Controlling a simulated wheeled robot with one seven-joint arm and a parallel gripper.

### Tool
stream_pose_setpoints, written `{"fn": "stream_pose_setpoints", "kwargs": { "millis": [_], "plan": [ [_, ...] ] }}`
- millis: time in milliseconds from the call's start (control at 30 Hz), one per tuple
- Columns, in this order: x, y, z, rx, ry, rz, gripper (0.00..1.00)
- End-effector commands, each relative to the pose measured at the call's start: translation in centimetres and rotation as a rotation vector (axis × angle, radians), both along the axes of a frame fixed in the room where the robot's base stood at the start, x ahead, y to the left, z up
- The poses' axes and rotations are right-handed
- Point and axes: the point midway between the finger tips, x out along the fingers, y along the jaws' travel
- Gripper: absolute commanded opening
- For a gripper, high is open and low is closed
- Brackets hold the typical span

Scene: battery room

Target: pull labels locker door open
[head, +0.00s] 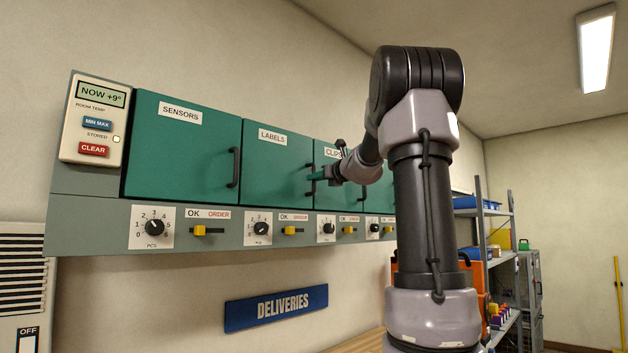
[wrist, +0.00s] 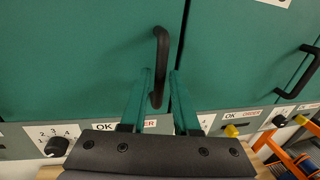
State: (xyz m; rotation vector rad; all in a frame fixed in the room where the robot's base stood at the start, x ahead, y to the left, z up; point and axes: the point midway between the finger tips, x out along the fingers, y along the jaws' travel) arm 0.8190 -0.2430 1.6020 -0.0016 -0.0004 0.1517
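The labels locker door (head: 270,167) is a green panel with a white LABELS tag, and it looks closed, flush with its neighbours. Its dark bar handle (wrist: 161,50) stands upright near the door's right edge. My gripper (head: 318,175) is at this handle. In the wrist view my gripper (wrist: 161,78) has its two green fingers on either side of the handle's lower part. The left finger is close to the bar, and a small gap shows between the bar and the right finger, so the fingers look open around it. Contact cannot be told.
The sensors door (head: 180,150) is on the left and the clips door (wrist: 240,55) on the right, both closed. A ledge with dials and yellow sliders (head: 290,230) runs below. A blue DELIVERIES sign (head: 277,308) hangs under it. Shelving (head: 482,225) stands at the right.

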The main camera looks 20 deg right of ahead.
Motion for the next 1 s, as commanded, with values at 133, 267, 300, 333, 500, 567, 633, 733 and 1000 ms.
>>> {"fn": "stream_pose_setpoints", "kwargs": {
  "millis": [133, 267, 300, 333, 500, 567, 633, 733, 1000],
  "plan": [
    [1.5, 0.2, 0.0, -0.001, 0.001, 0.000, 0.30],
    [1.9, 0.3, 0.0, -0.001, 0.000, 0.000, 0.30],
    [2.0, 0.3, 0.0, -0.001, 0.000, 0.000, 0.30],
    [2.0, 0.3, 0.0, -0.001, 0.000, 0.000, 0.30],
    [1.9, 0.3, 0.0, -0.001, 0.000, 0.000, 0.26],
    [1.9, 0.3, 0.0, -0.001, 0.000, 0.000, 0.03],
    [1.9, 0.3, 0.0, -0.001, 0.000, 0.000, 0.00],
    [1.9, 0.3, 0.0, -0.001, 0.000, 0.000, 0.00],
    [1.9, 0.3, 0.0, -0.001, 0.000, 0.000, 0.00]
  ]
}}
